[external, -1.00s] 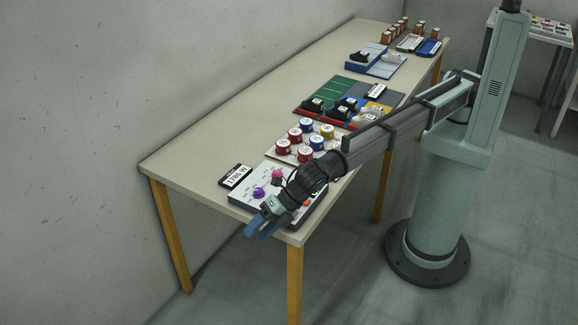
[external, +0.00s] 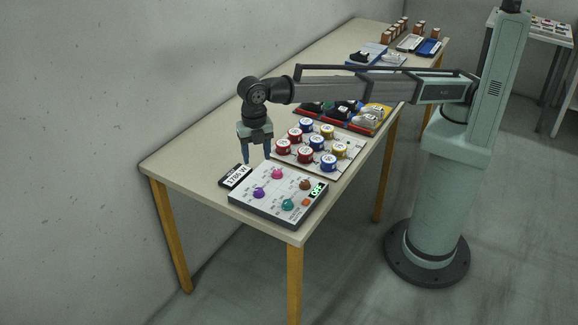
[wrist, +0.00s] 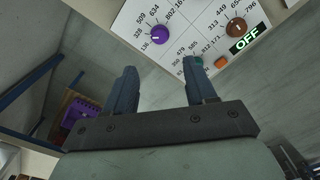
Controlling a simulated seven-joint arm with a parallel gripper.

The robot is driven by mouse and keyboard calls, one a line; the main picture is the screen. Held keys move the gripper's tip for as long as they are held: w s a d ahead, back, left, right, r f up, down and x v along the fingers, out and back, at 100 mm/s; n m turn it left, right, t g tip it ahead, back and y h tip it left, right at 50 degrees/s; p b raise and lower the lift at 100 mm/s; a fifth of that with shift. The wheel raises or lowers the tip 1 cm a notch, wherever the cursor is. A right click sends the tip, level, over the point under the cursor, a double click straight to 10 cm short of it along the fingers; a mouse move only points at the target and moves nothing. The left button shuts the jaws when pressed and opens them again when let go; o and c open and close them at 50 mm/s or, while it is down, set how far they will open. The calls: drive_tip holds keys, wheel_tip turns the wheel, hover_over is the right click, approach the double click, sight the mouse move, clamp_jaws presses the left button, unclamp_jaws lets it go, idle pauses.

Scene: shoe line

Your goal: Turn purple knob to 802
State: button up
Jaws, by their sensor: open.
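The purple knob (external: 259,193) sits at the left front of the grey control panel (external: 240,207) near the table's end. In the wrist view the purple knob (wrist: 161,35) stands by a printed scale that includes 136, 328, 509, 634 and 802. Its pointer is too small to read surely. My gripper (external: 256,160) is open and empty, pointing down above the table behind the panel, apart from the knob. In the wrist view its two blue fingers (wrist: 163,80) stand wide apart below the knob.
The panel also carries pink (external: 277,174), teal (external: 288,204) and brown (external: 305,184) knobs, an orange button (external: 306,202) and a green OFF display (external: 317,189). A label reading 1785 W (external: 236,177) lies to its left. Several coloured round jars (external: 305,154) stand behind.

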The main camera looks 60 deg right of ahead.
sight(259, 190)
wheel_tip(259, 190, down, 12)
drive_tip(key=shift+f, duration=0.15)
idle(0.3)
drive_tip(key=shift+c, duration=0.5)
clamp_jaws()
